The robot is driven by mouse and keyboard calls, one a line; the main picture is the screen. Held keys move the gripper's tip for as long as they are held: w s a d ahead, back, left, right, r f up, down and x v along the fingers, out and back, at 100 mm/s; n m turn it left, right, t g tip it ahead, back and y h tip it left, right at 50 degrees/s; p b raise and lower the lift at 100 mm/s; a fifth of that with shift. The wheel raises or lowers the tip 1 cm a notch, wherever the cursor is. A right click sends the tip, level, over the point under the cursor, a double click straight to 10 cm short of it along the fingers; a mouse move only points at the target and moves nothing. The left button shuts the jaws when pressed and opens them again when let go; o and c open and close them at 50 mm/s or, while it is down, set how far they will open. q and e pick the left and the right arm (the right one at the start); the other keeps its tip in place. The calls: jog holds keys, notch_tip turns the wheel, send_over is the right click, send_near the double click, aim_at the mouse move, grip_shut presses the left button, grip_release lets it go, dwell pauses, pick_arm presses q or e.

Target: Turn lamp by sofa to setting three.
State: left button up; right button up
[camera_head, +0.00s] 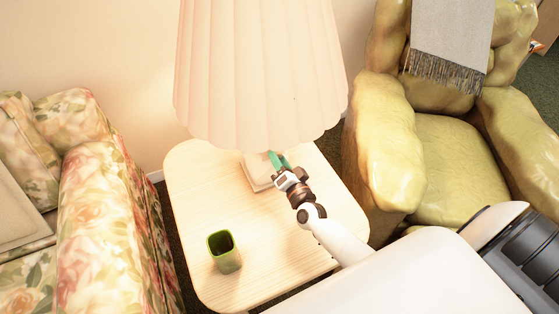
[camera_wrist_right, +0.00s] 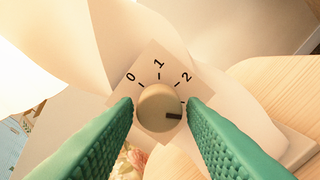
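The lamp shows in the head view as a large pleated cream shade (camera_head: 258,70) above the side table, beside the floral sofa (camera_head: 105,225). Its square base (camera_head: 256,172) is partly hidden by the shade and my gripper. In the right wrist view a round beige knob (camera_wrist_right: 158,106) sits on a plate marked 0, 1 and 2. Its dark pointer mark faces right and slightly down, past the 2; any label there is hidden. My right gripper (camera_head: 277,160) has green fingers on either side of the knob, with narrow gaps showing. My left gripper is out of view.
The pale wooden side table (camera_head: 195,195) holds a green cup (camera_head: 224,252) near its front left. A yellow-green armchair (camera_head: 450,160) with a grey throw (camera_head: 452,40) stands to the right. The shade hangs close over my right gripper.

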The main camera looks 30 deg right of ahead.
jog(key=shift+o, duration=1.2)
jog(key=s, duration=1.2)
jog(key=shift+a, duration=0.35)
jog(key=shift+s, duration=0.1)
